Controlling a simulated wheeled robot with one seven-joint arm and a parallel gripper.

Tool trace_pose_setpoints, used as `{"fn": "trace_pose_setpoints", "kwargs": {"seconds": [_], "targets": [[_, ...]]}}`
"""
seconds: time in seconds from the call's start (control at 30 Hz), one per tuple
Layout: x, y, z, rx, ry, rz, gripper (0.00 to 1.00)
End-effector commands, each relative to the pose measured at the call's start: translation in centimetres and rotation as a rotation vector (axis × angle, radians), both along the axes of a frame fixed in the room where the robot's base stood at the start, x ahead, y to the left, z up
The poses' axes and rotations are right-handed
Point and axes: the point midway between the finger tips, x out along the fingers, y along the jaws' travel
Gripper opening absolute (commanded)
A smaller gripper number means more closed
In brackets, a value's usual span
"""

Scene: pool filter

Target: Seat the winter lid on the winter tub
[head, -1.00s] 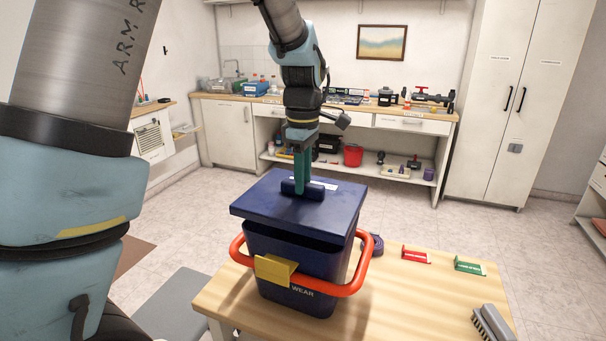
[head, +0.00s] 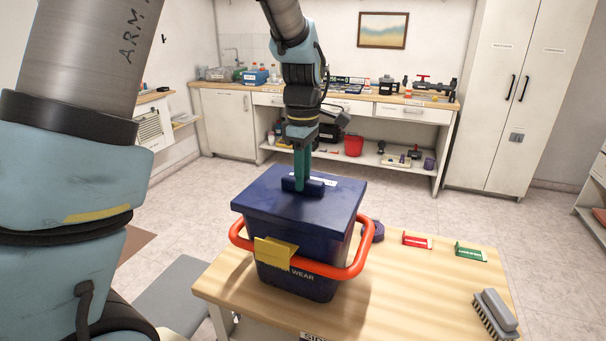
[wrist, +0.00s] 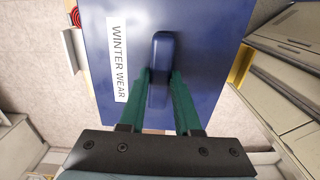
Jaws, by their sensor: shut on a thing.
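The dark blue winter lid (head: 254,198) lies over the mouth of the dark blue winter tub (head: 293,285) on the wooden table. Its edges line up closely with the tub. No clear gap shows at the front, but I cannot tell if it is fully down. My gripper (head: 302,187) is shut on the lid's raised grip (wrist: 160,60), with a green finger on each side in the wrist view. A "WINTER WEAR" label (wrist: 118,60) is on the lid. The tub has an orange-red handle (head: 350,271) around its front and a yellow clip (head: 275,252). The tub's rim is hidden.
The table (head: 420,285) also bears a red piece (head: 416,241), a green piece (head: 470,253) and a grey brush (head: 495,313) at right. A round dark blue thing (head: 374,231) stands close behind the tub's right side. The table's middle right is clear.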

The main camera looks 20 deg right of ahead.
Motion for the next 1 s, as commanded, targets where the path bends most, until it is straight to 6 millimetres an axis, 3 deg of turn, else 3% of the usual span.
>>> {"fn": "trace_pose_setpoints", "kwargs": {"seconds": [1.0], "targets": [[0.0, 0.0, -1.3, 0.0, 0.0, 0.0, 0.0]]}}
